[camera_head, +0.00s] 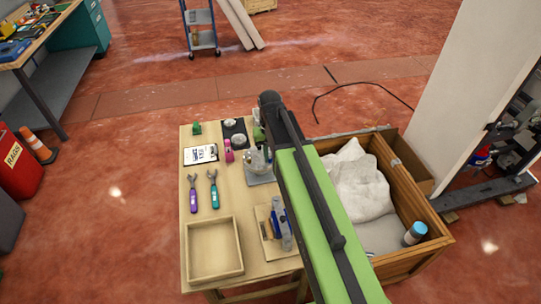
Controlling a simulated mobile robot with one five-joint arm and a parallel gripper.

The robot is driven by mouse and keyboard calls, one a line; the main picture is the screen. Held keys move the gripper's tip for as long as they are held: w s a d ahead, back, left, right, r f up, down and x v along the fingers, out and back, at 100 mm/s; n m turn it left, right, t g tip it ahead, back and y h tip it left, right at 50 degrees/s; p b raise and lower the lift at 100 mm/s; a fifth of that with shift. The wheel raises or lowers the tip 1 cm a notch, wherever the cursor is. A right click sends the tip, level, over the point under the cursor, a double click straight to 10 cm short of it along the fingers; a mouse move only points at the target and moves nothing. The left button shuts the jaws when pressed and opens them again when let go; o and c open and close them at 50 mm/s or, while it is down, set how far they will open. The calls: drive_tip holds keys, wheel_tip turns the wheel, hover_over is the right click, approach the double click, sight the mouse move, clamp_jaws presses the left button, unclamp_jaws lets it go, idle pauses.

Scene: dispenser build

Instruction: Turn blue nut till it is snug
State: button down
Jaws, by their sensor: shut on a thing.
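I cannot make out a blue nut. A small clear and grey assembly (254,161) stands on a grey plate (261,180) on the wooden bench, partly hidden by my arm. A blue and grey tool or fixture (280,222) sits on a wooden board (264,218) nearer the front. My green and black arm crosses from the lower right to the back of the bench, and its far joint is above the assembly. My gripper is hidden behind the arm, so what it holds does not show.
The bench (204,228) also bears a wooden tray (213,249), two wrenches with purple (193,201) and teal (214,197) handles, a printed sheet (201,154), a pink item (229,151) and a dark tray (234,127). A wooden crate (425,250) with white cloth (357,185) stands right.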

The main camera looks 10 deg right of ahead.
sight(270, 158)
idle(0.5)
drive_tip(key=c, duration=1.4)
unclamp_jaws()
wheel_tip(270, 158, up, 17)
drive_tip(key=p, duration=1.7)
drive_tip(key=shift+r, duration=0.2)
drive_tip(key=shift+f, duration=0.15)
drive_tip(key=s+f+b, duration=0.1)
drive_tip(key=s, duration=0.2)
drive_tip(key=s+f+b, duration=0.2)
drive_tip(key=s, duration=0.2)
drive_tip(key=s+f+b, duration=0.2)
drive_tip(key=s, duration=0.1)
drive_tip(key=shift+s+f, duration=0.25)
